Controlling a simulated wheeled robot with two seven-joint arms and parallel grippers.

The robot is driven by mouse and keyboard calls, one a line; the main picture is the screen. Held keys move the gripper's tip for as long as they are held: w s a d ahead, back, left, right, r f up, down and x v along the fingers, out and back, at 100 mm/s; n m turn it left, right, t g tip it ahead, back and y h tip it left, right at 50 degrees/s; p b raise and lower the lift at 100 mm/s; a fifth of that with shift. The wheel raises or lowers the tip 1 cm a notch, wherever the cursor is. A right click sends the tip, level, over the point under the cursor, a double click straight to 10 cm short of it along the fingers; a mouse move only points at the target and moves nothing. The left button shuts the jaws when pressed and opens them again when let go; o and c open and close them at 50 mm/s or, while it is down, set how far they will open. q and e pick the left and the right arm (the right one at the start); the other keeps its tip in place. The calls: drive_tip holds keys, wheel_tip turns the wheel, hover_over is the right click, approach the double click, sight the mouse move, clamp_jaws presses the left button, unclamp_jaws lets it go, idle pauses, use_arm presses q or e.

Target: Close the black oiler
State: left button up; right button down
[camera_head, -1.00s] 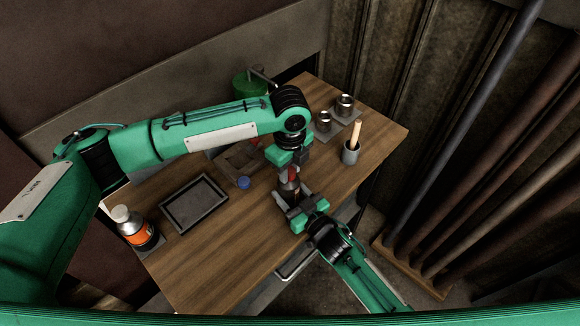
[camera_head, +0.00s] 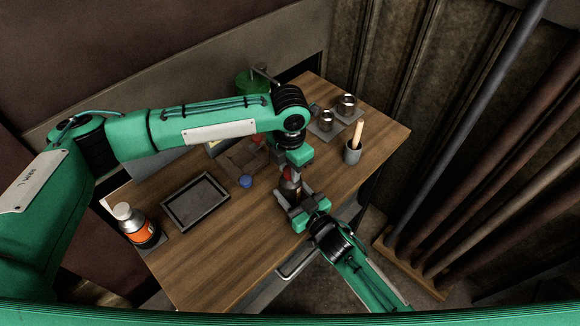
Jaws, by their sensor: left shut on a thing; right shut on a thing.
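The black oiler (camera_head: 290,188) stands on the front right part of the wooden table, mostly hidden between my two grippers. It is dark, with a small red part (camera_head: 288,174) at its top. My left gripper (camera_head: 290,172) comes down from above and is shut on this red top part. My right gripper (camera_head: 296,200) comes in from the front and is shut on the dark body. The exact finger contacts are too small and covered to see. Whether the top is seated on the body cannot be told.
An orange-labelled bottle (camera_head: 139,227) and a dark tray (camera_head: 168,213) are at left. A blue cap (camera_head: 245,181) lies left of the grippers. The table's front (camera_head: 215,275) is clear.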

use_arm(q)
drive_tip(key=m, duration=0.2)
drive_tip(key=shift+m, duration=0.3)
drive_tip(key=o, duration=0.9)
drive_tip(key=shift+o, duration=0.2)
drive_tip(key=shift+r, duration=0.1)
drive_tip(key=shift+r, duration=2.15)
